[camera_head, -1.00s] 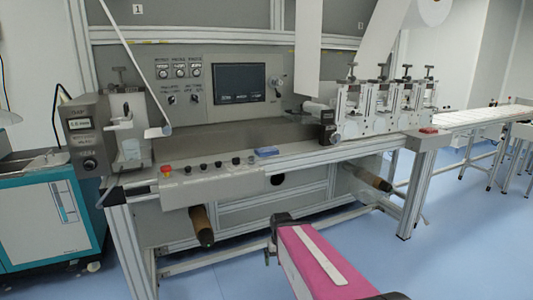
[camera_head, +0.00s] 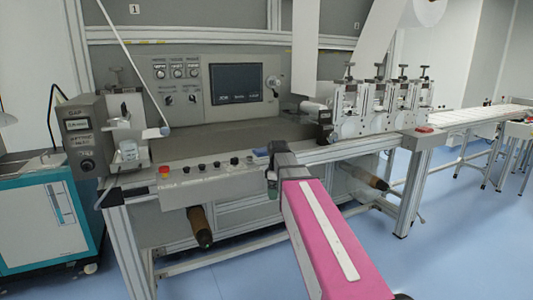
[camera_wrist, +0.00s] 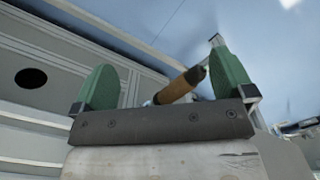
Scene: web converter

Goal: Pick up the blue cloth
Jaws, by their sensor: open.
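The blue cloth (camera_head: 261,152) is a small folded-looking patch on the machine's front ledge, right of the row of knobs. My arm partly hides it in the head view. My gripper (camera_head: 272,188) is in front of the ledge, below the cloth. In the wrist view my gripper (camera_wrist: 165,82) shows two green fingers spread apart with nothing held between them. The cloth does not show in the wrist view.
Knobs and a red button (camera_head: 165,171) line the ledge (camera_head: 200,186) to the left. Roller units (camera_head: 345,110) stand to the right. Brown rolls (camera_head: 200,225) stick out below the ledge; one (camera_wrist: 182,84) shows beyond my fingers.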

